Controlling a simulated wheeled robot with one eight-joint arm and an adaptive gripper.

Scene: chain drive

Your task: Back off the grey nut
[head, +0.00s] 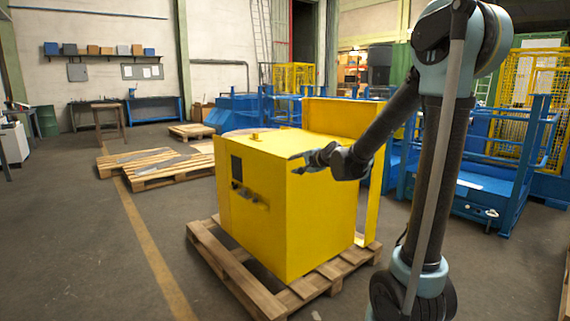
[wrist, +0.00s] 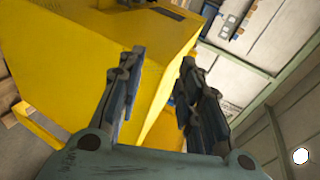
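My gripper (head: 298,162) is in front of the yellow machine housing (head: 310,218), near its upper front edge, with its fingers pointing left. In the wrist view my gripper (wrist: 162,58) is open, with nothing between its fingers. The yellow housing (wrist: 75,65) lies beyond the fingers there. Small dark fittings (head: 245,196) sit on the left face of the housing, below a dark panel (head: 236,168). They are too small to tell whether one is the grey nut. I cannot make out the grey nut in either view.
The housing stands on a wooden pallet (head: 240,272). More pallets (head: 155,168) lie behind it to the left. Blue metal frames (head: 480,190) stand at the right. The floor at front left is clear. A small white hexagonal shape (wrist: 300,156) shows in the wrist view; I cannot tell what it is.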

